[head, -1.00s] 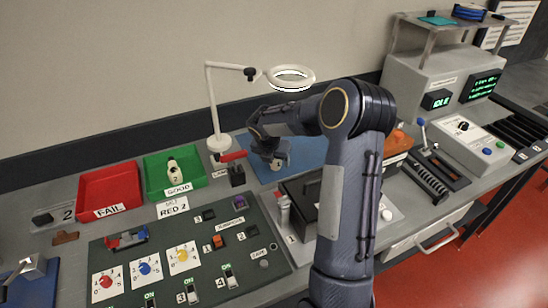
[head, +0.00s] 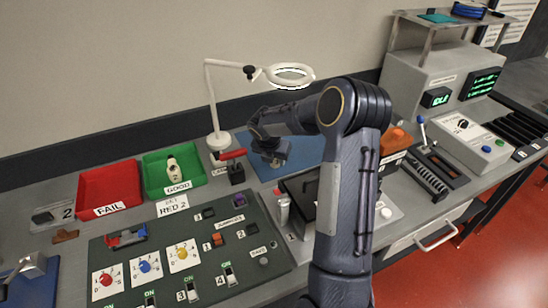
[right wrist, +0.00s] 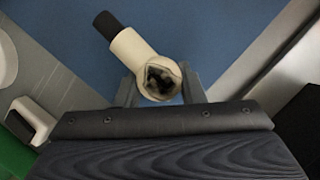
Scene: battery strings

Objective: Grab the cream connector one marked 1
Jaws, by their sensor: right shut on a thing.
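The cream connector (right wrist: 155,62), with a black end, lies on the blue mat (right wrist: 215,35) in the right wrist view. Its open, dark-centred end sits between the fingers of my right gripper (right wrist: 161,88), which is shut on it. In the head view my right gripper (head: 272,156) is low over the blue mat (head: 308,150) and hides most of the connector. The mark 1 cannot be read now. Another cream connector (head: 173,168), marked 2, lies in the green GOOD tray (head: 150,187). My left gripper is not in view.
A white ring-lamp magnifier (head: 216,100) stands behind the mat. The red FAIL tray (head: 92,190) and the dark switch panel (head: 190,262) are further left and in front.

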